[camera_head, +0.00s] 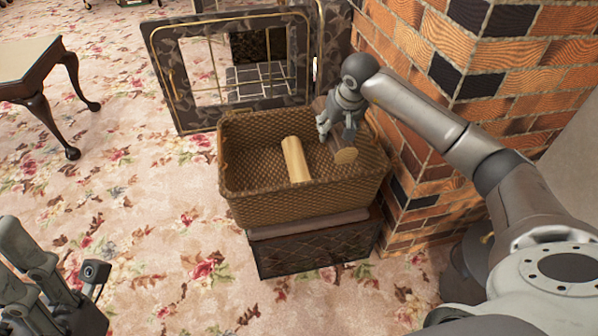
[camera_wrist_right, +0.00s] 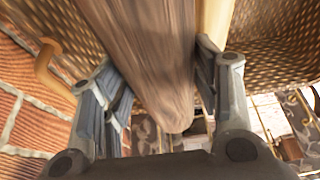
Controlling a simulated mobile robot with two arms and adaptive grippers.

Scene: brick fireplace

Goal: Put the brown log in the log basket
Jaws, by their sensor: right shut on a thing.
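The brown log (camera_head: 345,154) is in my right gripper (camera_head: 338,130), over the right part of the wicker log basket (camera_head: 300,207). In the right wrist view the brown log (camera_wrist_right: 150,60) lies between the two fingers of the right gripper (camera_wrist_right: 160,90), which are shut on it. The log's lower end looks to be within the basket's rim, but I cannot tell whether it touches the bottom. A pale log (camera_head: 296,159) lies inside the basket, left of the brown one. My left gripper (camera_head: 50,290) is at the lower left, away from the basket; its fingertips are not clearly shown.
The basket stands on a dark box (camera_head: 315,250). A fire screen with a brass frame (camera_head: 180,108) stands behind it. The brick fireplace (camera_head: 440,110) rises close on the right. A wooden table (camera_head: 30,65) stands at the far left; the floral carpet (camera_head: 150,190) between is clear.

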